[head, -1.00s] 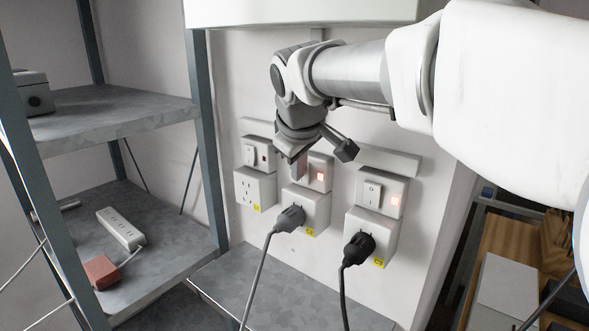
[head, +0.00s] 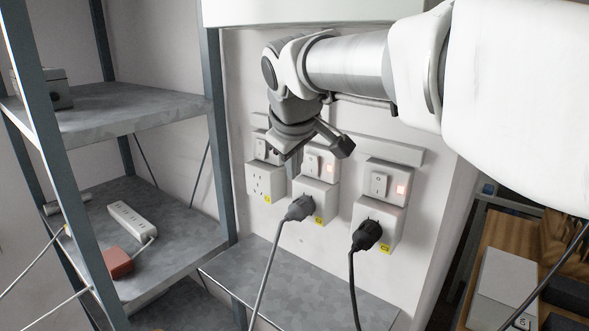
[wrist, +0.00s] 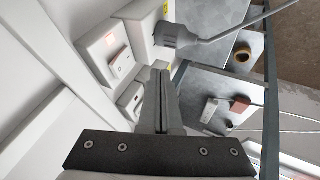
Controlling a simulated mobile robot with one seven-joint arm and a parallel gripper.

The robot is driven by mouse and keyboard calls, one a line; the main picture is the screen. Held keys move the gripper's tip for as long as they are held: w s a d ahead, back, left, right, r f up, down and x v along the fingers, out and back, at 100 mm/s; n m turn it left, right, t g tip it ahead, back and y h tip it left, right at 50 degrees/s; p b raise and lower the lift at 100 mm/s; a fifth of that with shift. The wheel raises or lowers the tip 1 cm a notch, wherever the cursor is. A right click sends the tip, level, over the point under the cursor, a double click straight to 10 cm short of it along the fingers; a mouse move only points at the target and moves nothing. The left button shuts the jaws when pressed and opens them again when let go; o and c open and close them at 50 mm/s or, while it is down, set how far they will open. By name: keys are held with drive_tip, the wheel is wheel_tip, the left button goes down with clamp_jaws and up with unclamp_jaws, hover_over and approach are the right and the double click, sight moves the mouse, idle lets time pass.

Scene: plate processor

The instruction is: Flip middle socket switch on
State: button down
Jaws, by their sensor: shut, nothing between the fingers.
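The middle socket (head: 314,192) is on the wall with a grey plug (head: 299,208) in its lower box. Its white rocker switch (head: 312,163) is in the upper box, beside a reddish lit indicator; the switch also shows in the wrist view (wrist: 122,65), with the lit indicator (wrist: 110,40). My gripper (head: 293,170) is shut and empty, just left of the middle switch in the head view. In the wrist view its fingertips (wrist: 160,72) lie right of the switch and below the grey plug, apparently apart from the switch. Whether they touch anything else is unclear.
The left socket (head: 265,182) has no plug and its switch is partly hidden by my gripper. The right socket (head: 375,222) holds a black plug (head: 366,235) and has a lit red indicator. A metal shelf (head: 170,225) stands left; a grey counter (head: 300,275) lies below.

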drive_tip(key=s+v, duration=0.1)
drive_tip(key=v, duration=0.7)
drive_tip(key=shift+a+f, duration=0.3)
drive_tip(key=shift+f, duration=0.1)
drive_tip(key=s+d+f+m+g, duration=0.1)
drive_tip(key=s+d+f+m, duration=0.8)
drive_tip(key=s+d+f, duration=0.5)
drive_tip(key=s+f, duration=0.4)
drive_tip(key=shift+d, duration=0.35)
drive_tip(key=shift+a, duration=0.25)
